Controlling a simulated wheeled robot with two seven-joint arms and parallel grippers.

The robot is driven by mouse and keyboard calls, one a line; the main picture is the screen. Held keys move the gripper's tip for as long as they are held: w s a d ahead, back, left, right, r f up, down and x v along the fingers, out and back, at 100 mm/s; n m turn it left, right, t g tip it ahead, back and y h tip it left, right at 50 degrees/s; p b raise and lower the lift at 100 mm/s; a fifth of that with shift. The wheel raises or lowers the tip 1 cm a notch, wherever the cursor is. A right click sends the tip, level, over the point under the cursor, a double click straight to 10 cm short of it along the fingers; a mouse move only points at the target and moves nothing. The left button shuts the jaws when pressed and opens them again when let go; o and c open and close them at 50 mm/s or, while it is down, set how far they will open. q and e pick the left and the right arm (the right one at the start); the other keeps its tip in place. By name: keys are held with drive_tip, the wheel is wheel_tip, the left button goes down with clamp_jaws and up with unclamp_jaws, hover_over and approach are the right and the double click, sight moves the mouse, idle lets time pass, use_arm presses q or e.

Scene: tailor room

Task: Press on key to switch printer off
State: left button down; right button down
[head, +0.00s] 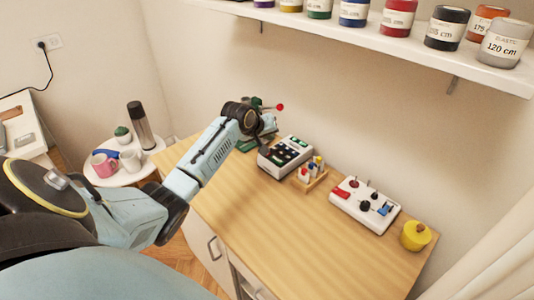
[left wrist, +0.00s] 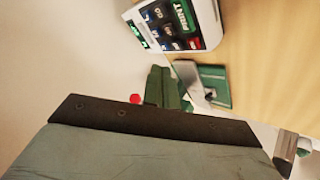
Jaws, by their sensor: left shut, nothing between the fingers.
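The printer (head: 285,154) is a white box with a dark panel of keys, near the back edge of the wooden counter. In the left wrist view the printer (left wrist: 178,28) shows at the top, with a green key marked PRINT (left wrist: 185,14) and several dark keys. I cannot tell which one is the on key. My left gripper (head: 265,133) is shut and empty, just left of the printer and above the counter, apart from the keys as far as I can see. My right gripper is in neither view.
A green device (left wrist: 165,88) with a red knob (head: 280,107) stands close behind my left gripper. A shelf (head: 350,30) overhangs. The counter's front is clear.

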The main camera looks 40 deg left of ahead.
use_arm(q)
drive_tip(key=shift+n+t, duration=0.3)
drive_tip(key=shift+n, duration=0.4)
drive_tip(key=w+a+r, duration=0.1)
drive_tip(key=a+r, duration=0.1)
drive_tip(key=shift+w+a+r, duration=0.15)
drive_tip(key=shift+w+a, duration=0.2)
drive_tip(key=shift+a, duration=0.05)
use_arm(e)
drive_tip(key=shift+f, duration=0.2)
